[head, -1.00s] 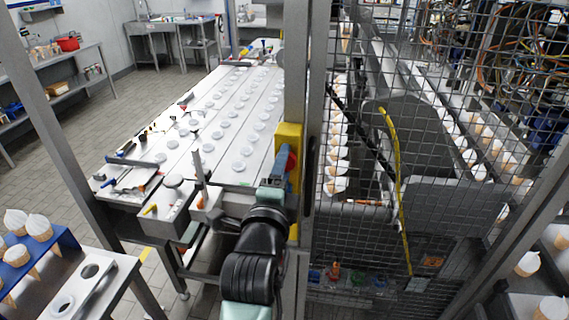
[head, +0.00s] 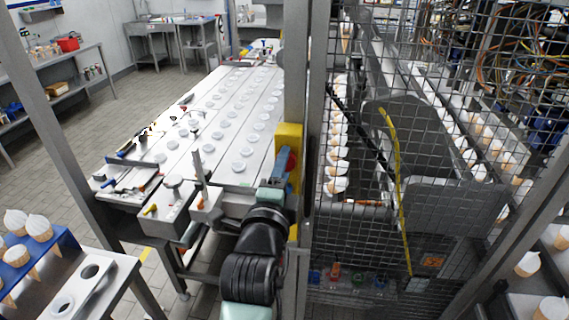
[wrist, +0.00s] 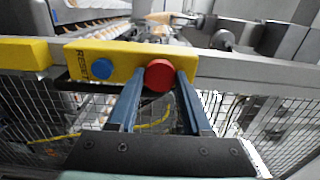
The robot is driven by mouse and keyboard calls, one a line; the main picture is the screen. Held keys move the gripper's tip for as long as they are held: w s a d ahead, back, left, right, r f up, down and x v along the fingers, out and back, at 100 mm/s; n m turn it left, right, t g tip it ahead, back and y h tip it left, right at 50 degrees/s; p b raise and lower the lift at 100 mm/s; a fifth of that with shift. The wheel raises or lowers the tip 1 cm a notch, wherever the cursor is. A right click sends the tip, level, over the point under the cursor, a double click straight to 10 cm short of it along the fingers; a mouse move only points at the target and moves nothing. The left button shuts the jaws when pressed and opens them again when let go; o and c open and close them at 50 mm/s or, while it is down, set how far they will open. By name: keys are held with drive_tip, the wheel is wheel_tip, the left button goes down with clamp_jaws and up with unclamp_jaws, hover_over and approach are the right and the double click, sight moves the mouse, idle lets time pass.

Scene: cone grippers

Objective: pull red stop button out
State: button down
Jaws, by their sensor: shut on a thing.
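The red stop button (wrist: 159,75) is a round red knob on a yellow control box (wrist: 128,57) in the wrist view. My gripper (wrist: 158,88) has its two blue fingers on either side of the knob, shut on it. In the head view my gripper (head: 283,168) reaches the yellow box (head: 290,133) on the grey post, and a bit of the red button (head: 291,160) shows beside the fingers. I cannot tell how far the knob stands out from the box.
A blue reset button (wrist: 102,68) sits beside the red one on the same box. A grey post (head: 296,60) and wire mesh fence (head: 365,230) stand close to my arm. A table with white discs (head: 215,110) lies to the left.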

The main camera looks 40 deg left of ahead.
drive_tip(key=shift+s+d, duration=0.2)
drive_tip(key=shift+s, duration=0.2)
drive_tip(key=shift+f, duration=0.25)
idle(0.4)
drive_tip(key=shift+s+d+f, duration=0.1)
drive_tip(key=shift+s+d, duration=0.1)
drive_tip(key=shift+s, duration=0.1)
drive_tip(key=c, duration=0.6)
unclamp_jaws()
drive_tip(key=shift+o, duration=1)
drive_tip(key=shift+s+d+r, duration=0.1)
drive_tip(key=shift+s+r, duration=0.05)
drive_tip(key=shift+r, duration=0.1)
drive_tip(key=shift+r, duration=0.1)
